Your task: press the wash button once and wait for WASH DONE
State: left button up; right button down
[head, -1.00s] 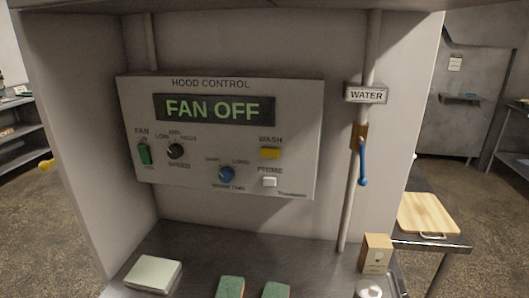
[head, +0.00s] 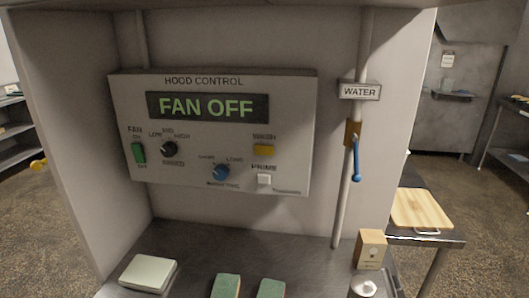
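The hood control panel (head: 290,130) is a light grey box on the back wall of the alcove. Its display (head: 208,107) reads FAN OFF in green letters. The yellow wash button (head: 264,151) sits at the panel's right side, below the WASH label. A white prime button (head: 264,179) is under it. A green fan switch (head: 138,154), a black speed knob (head: 168,149) and a blue wash time knob (head: 221,172) are to the left. Neither of my grippers is clearly in view.
A water pipe with a blue lever (head: 356,160) hanging down stands right of the panel. Green-topped sponges (head: 227,287), a pale folded cloth or box (head: 148,273) and a small carton (head: 370,249) are on the counter below. A wooden board (head: 421,209) lies at the right.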

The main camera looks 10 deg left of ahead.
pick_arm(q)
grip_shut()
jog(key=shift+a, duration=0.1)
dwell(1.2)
